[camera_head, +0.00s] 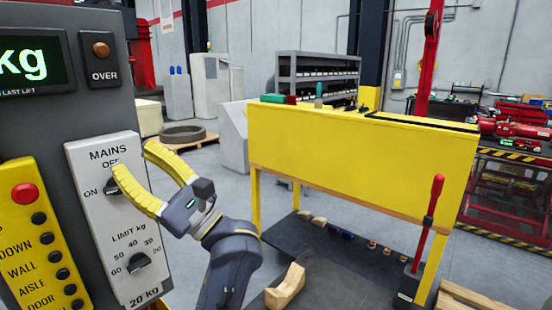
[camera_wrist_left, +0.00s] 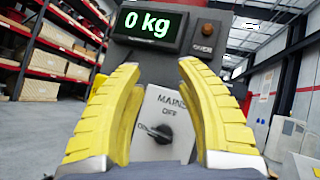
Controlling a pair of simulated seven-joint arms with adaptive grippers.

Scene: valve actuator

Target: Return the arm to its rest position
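My left gripper (camera_head: 132,158) is in front of the white switch plate, its two yellow ribbed fingers spread apart with nothing between the pads. In the left wrist view the fingers of my left gripper (camera_wrist_left: 160,66) frame the black MAINS knob (camera_wrist_left: 158,132). The knob's pointer is turned left, toward ON. In the head view the MAINS knob (camera_head: 112,186) is partly covered by a finger. I cannot tell whether the finger touches it. My left forearm comes up from the bottom of the head view. My right gripper is not in view.
A dark panel with a lit kg display (camera_head: 30,63) stands close at left; the wrist view reads 0 kg. A yellow button box (camera_head: 38,235) and a LIMIT knob (camera_head: 138,262) are near. A yellow bench (camera_head: 350,150) with a red lever (camera_head: 430,220) stands right.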

